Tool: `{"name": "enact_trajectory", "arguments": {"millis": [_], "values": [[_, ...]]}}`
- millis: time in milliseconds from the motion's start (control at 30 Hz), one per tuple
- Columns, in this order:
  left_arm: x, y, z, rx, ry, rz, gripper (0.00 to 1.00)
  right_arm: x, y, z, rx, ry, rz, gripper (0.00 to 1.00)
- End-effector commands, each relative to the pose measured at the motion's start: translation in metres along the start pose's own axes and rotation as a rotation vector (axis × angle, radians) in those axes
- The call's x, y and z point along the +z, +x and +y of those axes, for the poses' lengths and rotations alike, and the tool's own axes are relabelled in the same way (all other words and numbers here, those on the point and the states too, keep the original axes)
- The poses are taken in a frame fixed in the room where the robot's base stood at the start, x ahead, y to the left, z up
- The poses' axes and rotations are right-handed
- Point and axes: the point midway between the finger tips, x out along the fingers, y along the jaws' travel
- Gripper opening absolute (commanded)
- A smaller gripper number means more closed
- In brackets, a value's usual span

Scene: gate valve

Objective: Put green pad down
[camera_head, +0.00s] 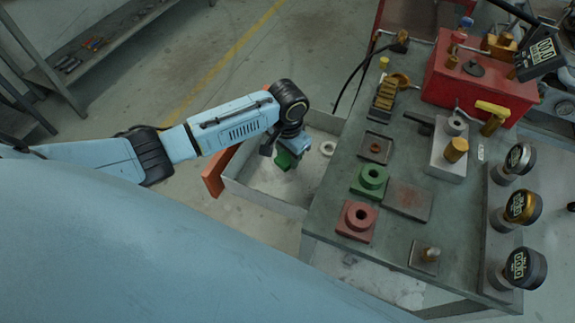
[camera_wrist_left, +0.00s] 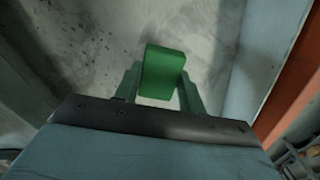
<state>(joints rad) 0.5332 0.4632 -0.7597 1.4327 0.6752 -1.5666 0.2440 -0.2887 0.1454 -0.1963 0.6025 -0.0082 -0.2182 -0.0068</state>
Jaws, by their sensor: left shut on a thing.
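My left gripper (camera_head: 285,163) hangs over the open light-grey bin to the left of the workbench. It is shut on the green pad (camera_head: 283,160), which shows below the wrist. In the left wrist view the green pad (camera_wrist_left: 162,72) sits between the two green fingers of my left gripper (camera_wrist_left: 160,88), with the bin's pale floor behind it. I cannot tell how high the pad is above that floor. My right gripper is in neither view.
The workbench (camera_head: 330,215) holds a green flanged part (camera_head: 370,180), a red flanged part (camera_head: 357,219), a red box (camera_head: 480,80) and several gauges.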

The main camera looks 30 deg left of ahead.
Motion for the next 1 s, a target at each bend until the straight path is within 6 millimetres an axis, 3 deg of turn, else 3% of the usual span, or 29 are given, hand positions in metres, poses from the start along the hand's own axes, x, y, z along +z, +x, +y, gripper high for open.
{"name": "enact_trajectory", "arguments": {"millis": [333,467,700,733,800,900,1000], "values": [[0.000,0.040,0.000,-0.001,-0.002,-0.001,0.22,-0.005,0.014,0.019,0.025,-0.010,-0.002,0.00],[0.000,0.039,0.000,-0.001,-0.001,0.001,0.22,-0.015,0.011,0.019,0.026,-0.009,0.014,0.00],[0.000,0.042,0.000,-0.001,-0.001,0.000,0.22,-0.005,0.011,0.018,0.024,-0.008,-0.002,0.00],[0.000,0.043,0.000,-0.001,-0.001,0.000,0.41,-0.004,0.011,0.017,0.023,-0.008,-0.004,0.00],[0.000,0.042,0.000,-0.001,-0.001,0.001,0.50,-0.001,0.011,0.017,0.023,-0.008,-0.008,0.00],[0.000,0.042,0.000,-0.001,-0.001,0.001,0.62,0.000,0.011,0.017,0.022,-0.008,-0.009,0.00],[0.000,0.042,0.000,-0.001,-0.001,0.001,0.62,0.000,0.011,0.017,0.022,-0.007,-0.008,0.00]]}}
